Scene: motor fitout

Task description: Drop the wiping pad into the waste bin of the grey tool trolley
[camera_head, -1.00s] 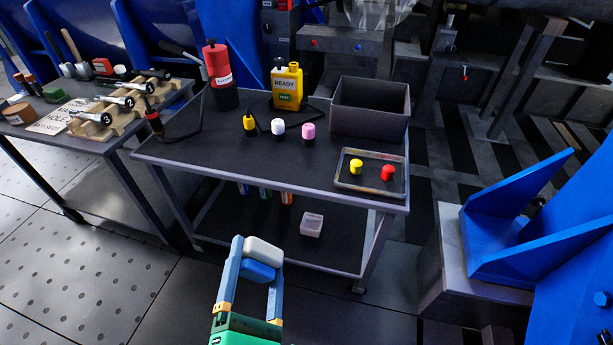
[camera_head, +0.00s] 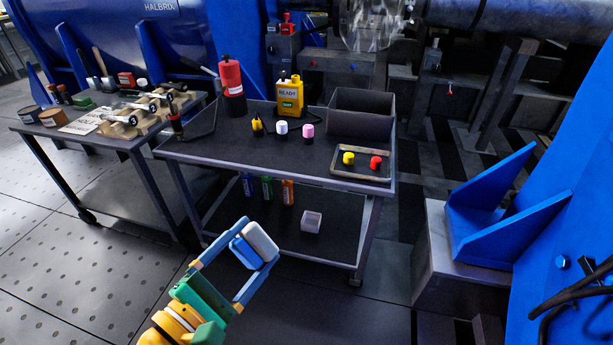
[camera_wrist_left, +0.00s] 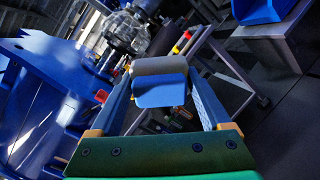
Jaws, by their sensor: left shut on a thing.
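The wiping pad (camera_head: 261,241), a small block with a white side and a blue side, is between the fingertips of my left gripper (camera_head: 253,250). My left gripper is shut on it, in front of the trolley and apart from it. In the left wrist view the pad (camera_wrist_left: 160,90) spans between the two fingers, grey-white above and blue below. The grey tool trolley (camera_head: 225,150) stands in the middle of the head view. An open dark grey box (camera_head: 360,125), which looks like the waste bin, is at its back right corner; its floor is hidden. My right gripper is not in view.
A shallow tray (camera_head: 361,176) with a yellow and a red cap lies in front of the box. A yellow READY container (camera_head: 290,95), a red bottle (camera_head: 232,78) and several small capped items stand on the trolley. A blue bracket (camera_head: 500,215) stands at right.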

